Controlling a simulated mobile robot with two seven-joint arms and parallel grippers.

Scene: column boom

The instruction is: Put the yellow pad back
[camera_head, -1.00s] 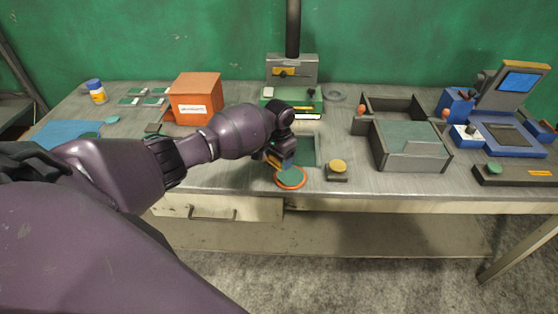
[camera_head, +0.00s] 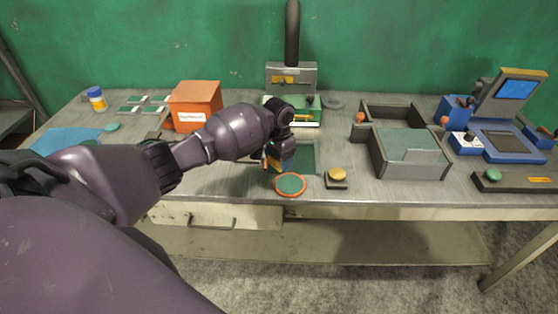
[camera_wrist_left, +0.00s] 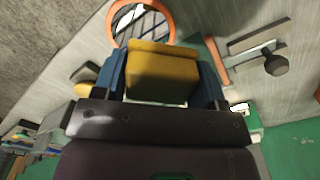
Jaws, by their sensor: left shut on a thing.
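My left gripper (camera_head: 274,164) is over the front middle of the bench, just behind an orange ring (camera_head: 290,185) with a green middle. In the left wrist view, its two blue fingers (camera_wrist_left: 162,77) are shut on the yellow pad (camera_wrist_left: 163,75), one at each side of it. In the head view the pad is mostly hidden by the gripper. The orange ring shows beyond the pad in the left wrist view (camera_wrist_left: 172,31). A green square mat (camera_head: 304,158) lies just right of the gripper. My right gripper is not in view.
A yellow button on a dark base (camera_head: 337,175) stands right of the ring. A press (camera_head: 291,80) stands behind, an orange box (camera_head: 194,106) to the left, grey bins (camera_head: 408,158) and a blue device (camera_head: 503,110) to the right. Bare bench lies left of the ring.

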